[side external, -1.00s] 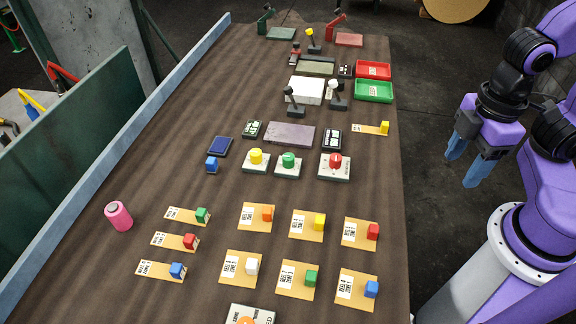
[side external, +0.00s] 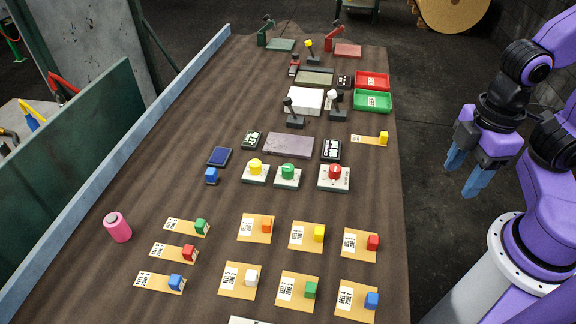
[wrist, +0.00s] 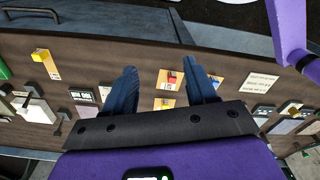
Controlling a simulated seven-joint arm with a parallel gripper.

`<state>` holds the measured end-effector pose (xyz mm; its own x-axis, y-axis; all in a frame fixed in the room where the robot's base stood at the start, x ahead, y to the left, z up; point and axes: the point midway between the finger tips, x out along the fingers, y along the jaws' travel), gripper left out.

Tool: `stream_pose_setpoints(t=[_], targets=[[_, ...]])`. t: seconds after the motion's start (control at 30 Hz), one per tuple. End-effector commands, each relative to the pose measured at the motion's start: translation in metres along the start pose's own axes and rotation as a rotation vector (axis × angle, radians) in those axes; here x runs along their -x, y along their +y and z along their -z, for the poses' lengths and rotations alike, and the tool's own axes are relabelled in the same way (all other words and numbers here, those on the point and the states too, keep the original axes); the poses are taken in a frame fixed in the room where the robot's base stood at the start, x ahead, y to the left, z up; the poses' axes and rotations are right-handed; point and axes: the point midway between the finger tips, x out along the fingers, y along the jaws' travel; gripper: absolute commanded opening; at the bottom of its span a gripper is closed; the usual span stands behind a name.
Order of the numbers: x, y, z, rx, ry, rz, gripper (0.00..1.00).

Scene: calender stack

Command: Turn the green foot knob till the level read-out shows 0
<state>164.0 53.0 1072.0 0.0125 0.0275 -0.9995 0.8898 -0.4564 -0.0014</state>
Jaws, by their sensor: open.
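The green foot knob (side external: 288,171) sits on a pale base in the middle of the table, between a yellow knob (side external: 255,167) and a red knob (side external: 335,172). Small dark read-out boxes stand behind the knobs, one at the right (side external: 331,149) and one at the left (side external: 251,140). Their digits are too small to read, and I cannot tell which is the level read-out. My gripper (side external: 464,172) is open and empty, off the table's right edge, well apart from the knobs. Its blue fingers (wrist: 163,92) also show in the wrist view.
Cards with coloured cubes (side external: 302,236) cover the near table. A pink cylinder (side external: 117,227) stands at the left. Levers (side external: 336,106), a red tray (side external: 372,81) and a green tray (side external: 372,101) are farther back. A raised rail (side external: 120,149) runs along the left edge.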

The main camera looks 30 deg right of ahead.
Motion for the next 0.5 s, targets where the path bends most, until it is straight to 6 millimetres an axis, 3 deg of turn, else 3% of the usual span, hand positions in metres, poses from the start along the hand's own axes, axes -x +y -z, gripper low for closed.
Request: stream_pose_setpoints(t=[0.17, 0.5], targets=[[0.004, 0.008, 0.018, -0.071, -0.002, -0.001, 0.57], [0.022, 0.057, 0.115, -0.48, -0.009, -0.006, 0.57]])
